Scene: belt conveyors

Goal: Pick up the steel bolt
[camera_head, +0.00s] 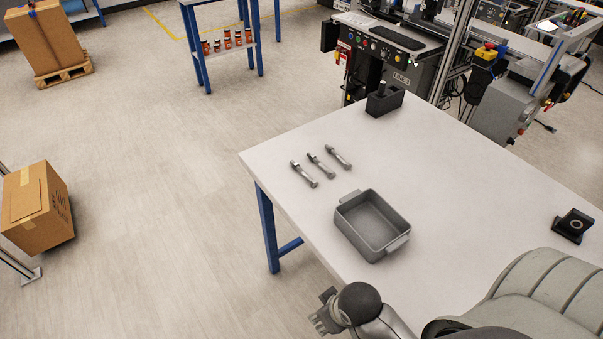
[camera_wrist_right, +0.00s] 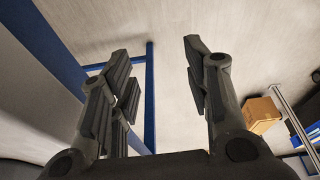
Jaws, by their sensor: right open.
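Three steel bolts lie side by side on the white table, near its left edge: a left bolt (camera_head: 304,174), a middle bolt (camera_head: 321,165) and a right bolt (camera_head: 338,157). They lie apart from one another. My right gripper (camera_head: 326,316) is at the bottom of the head view, off the table's near left edge and well away from the bolts. In the right wrist view my right gripper (camera_wrist_right: 158,68) has its fingers spread, with nothing between them. No bolt shows in that view. My left gripper is not in view.
An empty grey bin (camera_head: 341,221) stands on the white table (camera_head: 455,190), between the bolts and my right gripper. A black block (camera_head: 384,103) is at the back edge, and a small black device (camera_head: 573,226) at the right. A cardboard box (camera_head: 38,208) is at the left.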

